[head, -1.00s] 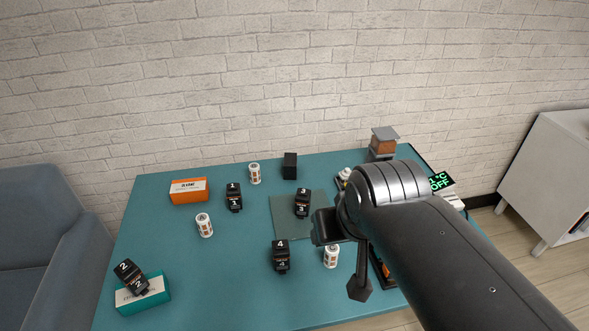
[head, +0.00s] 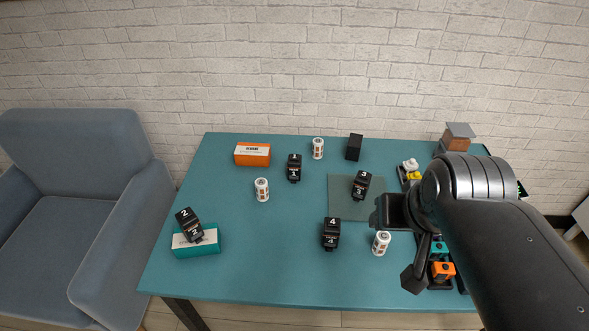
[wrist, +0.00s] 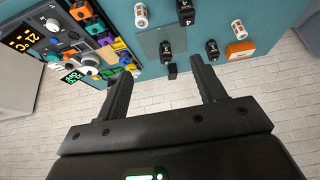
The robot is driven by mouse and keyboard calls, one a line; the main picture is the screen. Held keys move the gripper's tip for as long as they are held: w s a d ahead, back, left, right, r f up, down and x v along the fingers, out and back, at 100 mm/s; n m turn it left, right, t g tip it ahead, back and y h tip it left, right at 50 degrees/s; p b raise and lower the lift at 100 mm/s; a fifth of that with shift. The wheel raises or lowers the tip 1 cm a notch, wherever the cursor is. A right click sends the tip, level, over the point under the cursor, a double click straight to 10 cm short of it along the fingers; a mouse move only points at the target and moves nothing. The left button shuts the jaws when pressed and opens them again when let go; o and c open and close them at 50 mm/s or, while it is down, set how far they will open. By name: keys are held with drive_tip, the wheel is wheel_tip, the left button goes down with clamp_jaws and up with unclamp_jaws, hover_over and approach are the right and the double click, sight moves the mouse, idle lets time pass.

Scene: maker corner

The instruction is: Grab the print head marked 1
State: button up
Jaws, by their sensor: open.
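Several black print heads stand on the teal table.
White canisters (head: 262,189) stand among the heads, one (head: 381,243) near my gripper. An orange box (head: 252,154) and a black block (head: 354,147) are at the back. A tool station with coloured parts (head: 441,270) fills the right side. The left middle of the table is clear.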

drive_tip(key=shift+o, duration=0.5)
drive_tip(key=g, duration=0.1)
hover_over(295, 165)
wheel_tip(295, 165, down, 22)
drive_tip(key=r, duration=0.1)
drive_tip(key=x, duration=0.7)
drive_tip(key=s+x, duration=0.1)
drive_tip(key=x, duration=0.3)
drive_tip(key=shift+a+f, duration=0.15)
drive_tip(key=shift+c, duration=0.6)
drive_tip(key=c, duration=1.1)
